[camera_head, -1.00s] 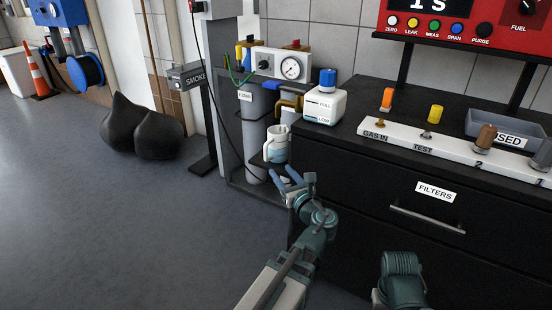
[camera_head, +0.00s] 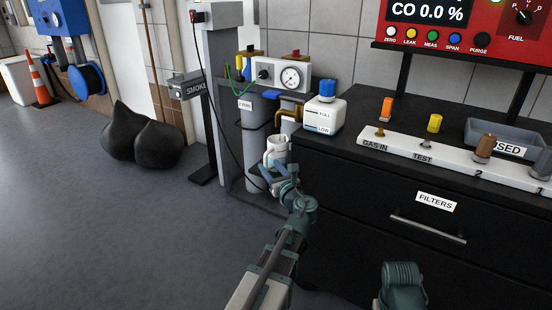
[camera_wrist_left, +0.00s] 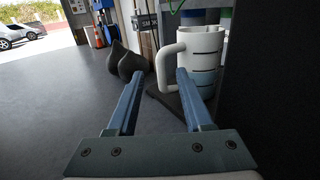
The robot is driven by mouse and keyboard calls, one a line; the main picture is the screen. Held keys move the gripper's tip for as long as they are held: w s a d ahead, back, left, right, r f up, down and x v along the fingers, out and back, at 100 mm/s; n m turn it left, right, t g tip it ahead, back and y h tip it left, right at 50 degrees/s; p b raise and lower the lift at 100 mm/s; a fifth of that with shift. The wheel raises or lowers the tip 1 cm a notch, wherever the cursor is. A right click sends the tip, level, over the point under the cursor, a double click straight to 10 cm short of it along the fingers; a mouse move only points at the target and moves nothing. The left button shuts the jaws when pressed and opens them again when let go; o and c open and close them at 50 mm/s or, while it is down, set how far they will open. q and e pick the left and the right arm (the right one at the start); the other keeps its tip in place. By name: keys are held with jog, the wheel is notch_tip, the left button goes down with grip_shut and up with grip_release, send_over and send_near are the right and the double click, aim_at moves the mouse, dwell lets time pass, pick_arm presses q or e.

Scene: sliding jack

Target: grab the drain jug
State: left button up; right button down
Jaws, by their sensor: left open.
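The drain jug (camera_head: 277,152) is a white jug with dark level bands and a side handle. It stands upright on the low shelf of the grey stand, left of the black cabinet. In the left wrist view the jug (camera_wrist_left: 206,62) is just ahead and to the right, its handle (camera_wrist_left: 164,66) facing left. My left gripper (camera_head: 279,174) is open and empty in front of the jug. In the left wrist view its fingers (camera_wrist_left: 158,77) point toward the handle, which shows between the fingertips, nearer the right one. Whether a finger touches it I cannot tell. My right gripper is out of view.
The black cabinet (camera_head: 350,220) stands close on the right of my left arm. The grey stand (camera_head: 229,130) holds a gauge box (camera_head: 282,74) and cylinders above and behind the jug. A dark cable hangs at its front. Open floor lies left.

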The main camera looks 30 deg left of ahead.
aim_at(266, 161)
pick_arm(q)
jog(key=x, duration=0.5)
jog(key=shift+w+d, duration=0.1)
grip_shut()
dwell(1.2)
